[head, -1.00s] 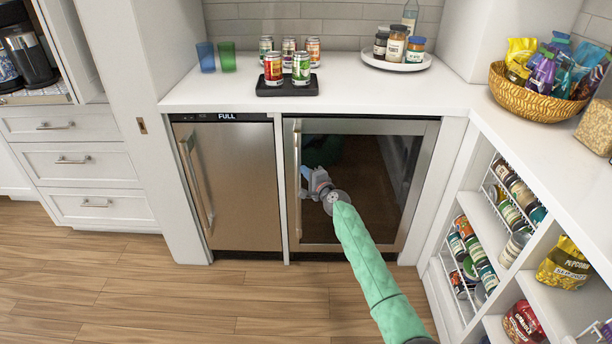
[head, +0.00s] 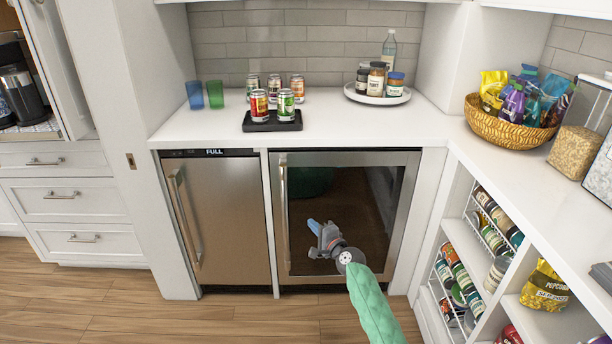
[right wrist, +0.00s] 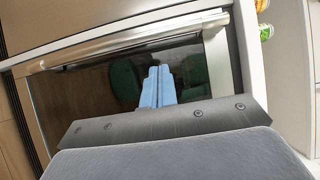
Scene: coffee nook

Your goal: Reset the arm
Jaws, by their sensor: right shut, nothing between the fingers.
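My right gripper (head: 316,228) is in front of the glass door of the under-counter cooler (head: 345,240), apart from its vertical handle (head: 284,215). In the right wrist view its two blue fingers (right wrist: 157,88) lie together with nothing between them. The glass door is closed and reflects green shapes. My green right arm comes in from the bottom. My left gripper is not in view.
A steel ice maker (head: 222,220) marked FULL stands to the left. On the white counter (head: 345,125) are a black tray (head: 272,124) with cans, two cups, a round tray of jars and a woven basket (head: 505,130). Open shelves (head: 490,245) stand at the right. The wood floor is clear.

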